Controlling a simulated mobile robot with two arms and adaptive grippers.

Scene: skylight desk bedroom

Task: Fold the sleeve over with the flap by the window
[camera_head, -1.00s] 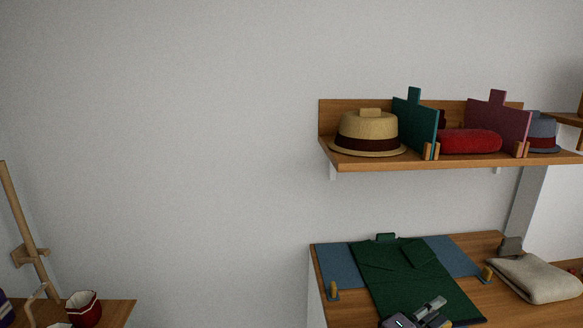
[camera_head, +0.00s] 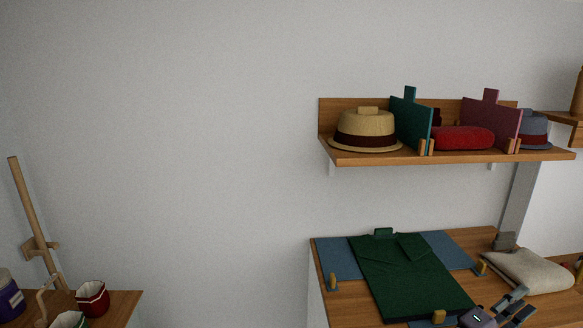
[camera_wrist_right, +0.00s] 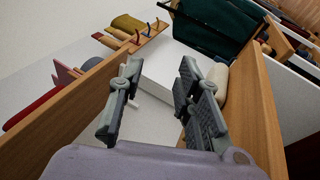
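A dark green shirt (camera_head: 405,280) lies flat on a folding board on the desk. The board's left blue flap (camera_head: 338,258) and right blue flap (camera_head: 450,251) lie flat. An angled cloth piece, apparently a folded-in sleeve (camera_head: 413,247), lies on the shirt's upper right. No sleeve shows on the left flap. Orange knobs show on the left flap (camera_head: 333,282), right flap (camera_head: 481,268) and front edge (camera_head: 438,316). My right gripper (camera_head: 524,302) is right of the shirt, apart from the knobs. The right wrist view shows it open and empty (camera_wrist_right: 160,66). My left gripper is out of view.
A folded beige cloth (camera_head: 530,272) lies right of the board. A wall shelf (camera_head: 440,157) above holds a straw hat (camera_head: 365,129), dividers and a red cushion (camera_head: 462,138). A side table (camera_head: 122,300) with cups stands at the lower left.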

